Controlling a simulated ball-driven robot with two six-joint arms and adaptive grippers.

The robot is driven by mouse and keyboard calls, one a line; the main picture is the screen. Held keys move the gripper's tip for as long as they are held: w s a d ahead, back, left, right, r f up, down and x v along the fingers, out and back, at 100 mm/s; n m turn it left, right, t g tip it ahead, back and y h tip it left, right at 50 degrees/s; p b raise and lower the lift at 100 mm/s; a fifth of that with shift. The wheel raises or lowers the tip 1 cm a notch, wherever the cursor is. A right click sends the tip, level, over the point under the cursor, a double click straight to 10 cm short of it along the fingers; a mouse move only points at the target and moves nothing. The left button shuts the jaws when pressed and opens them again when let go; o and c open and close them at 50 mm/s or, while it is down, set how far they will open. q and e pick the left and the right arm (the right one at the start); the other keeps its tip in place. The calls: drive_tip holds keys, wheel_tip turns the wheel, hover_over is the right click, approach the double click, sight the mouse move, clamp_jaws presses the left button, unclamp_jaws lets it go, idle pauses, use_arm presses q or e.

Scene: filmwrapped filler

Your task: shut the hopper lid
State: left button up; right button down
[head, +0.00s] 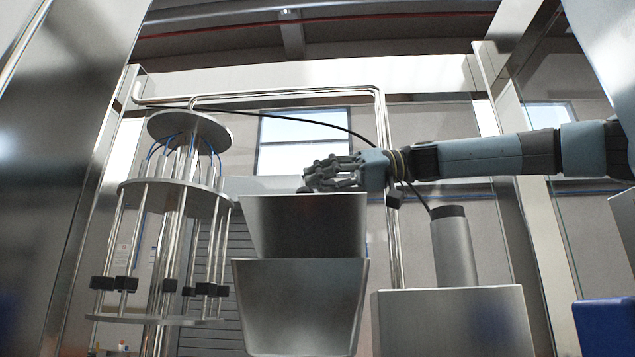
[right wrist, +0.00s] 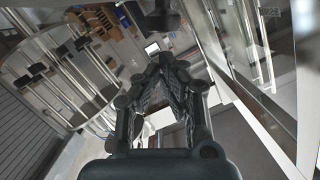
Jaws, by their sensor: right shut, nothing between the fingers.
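The steel hopper (head: 300,305) stands in the middle of the head view, its walls tapering downward. Directly above it is a second tapered steel panel or box (head: 303,226); I cannot tell whether this is the lid or an upper part of the hopper. My right gripper (head: 312,180) reaches in from the right and is at this upper part's top edge, shut and empty. Whether it touches the edge is unclear. The right wrist view shows its fingers (right wrist: 167,62) converging at the tips. My left gripper is out of view.
A multi-tube filler carousel (head: 175,205) stands left of the hopper. To the right, a steel cylinder (head: 454,248) stands on a steel box (head: 452,322). Steel pipes (head: 387,150) and a black cable run behind. A blue object (head: 604,326) is at lower right.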

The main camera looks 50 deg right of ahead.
sight(317, 219)
drive_tip(key=shift+s+a+f, duration=0.1)
drive_tip(key=shift+s+f, duration=0.15)
drive_tip(key=shift+f, duration=0.35)
drive_tip(key=shift+a, duration=0.15)
drive_tip(key=shift+s+a+f+b, duration=0.1)
drive_tip(key=shift+f+b, duration=0.35)
drive_tip(key=shift+b, duration=0.3)
drive_tip(key=shift+s+a+f+n+b, duration=0.2)
drive_tip(key=shift+a+n+b, duration=0.1)
drive_tip(key=shift+b, duration=0.2)
drive_tip(key=s+a+f+n+h+b, duration=0.1)
drive_tip(key=s+a+f+n+b, duration=0.1)
drive_tip(key=f+b, duration=0.4)
drive_tip(key=shift+s+a+f+n+t+b, duration=0.4)
drive_tip(key=shift+a+n+b, duration=0.55)
drive_tip(key=shift+b, duration=1.85)
drive_tip(key=shift+d+n, duration=0.2)
drive_tip(key=shift+n, duration=0.05)
